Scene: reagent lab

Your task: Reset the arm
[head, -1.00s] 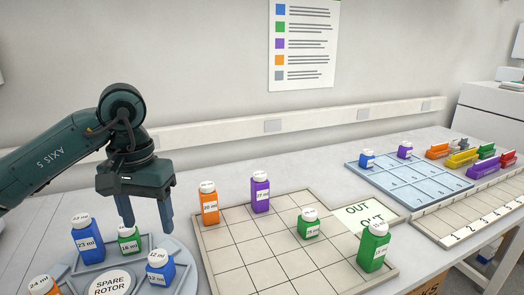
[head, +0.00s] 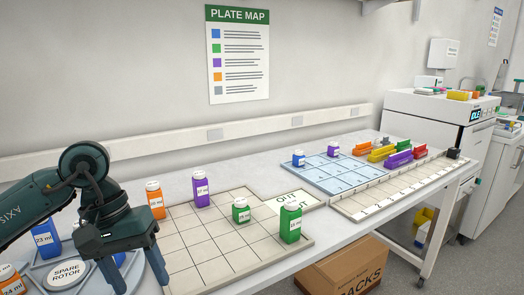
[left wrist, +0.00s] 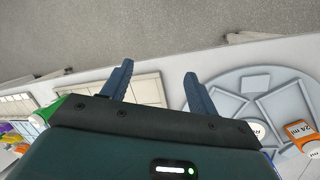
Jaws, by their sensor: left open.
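My left gripper (head: 134,272) is at the left of the head view, its two blue fingers pointing down and spread apart with nothing between them. It hangs in front of the round spare rotor tray (head: 68,271) and hides part of it. In the left wrist view, the gripper's fingers (left wrist: 157,85) are apart and empty, with the rotor tray (left wrist: 222,78) beside them. A blue bottle (head: 45,240) and an orange bottle (head: 12,283) show on the tray; others are covered by my arm. My right gripper is not in view.
A gridded board (head: 205,255) holds an orange bottle (head: 155,200), a purple bottle (head: 200,190) and two green bottles (head: 240,210). Behind it lie a blue grid (head: 340,176) with two small bottles and a numbered strip (head: 400,190). A cardboard box (head: 340,268) stands below the table.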

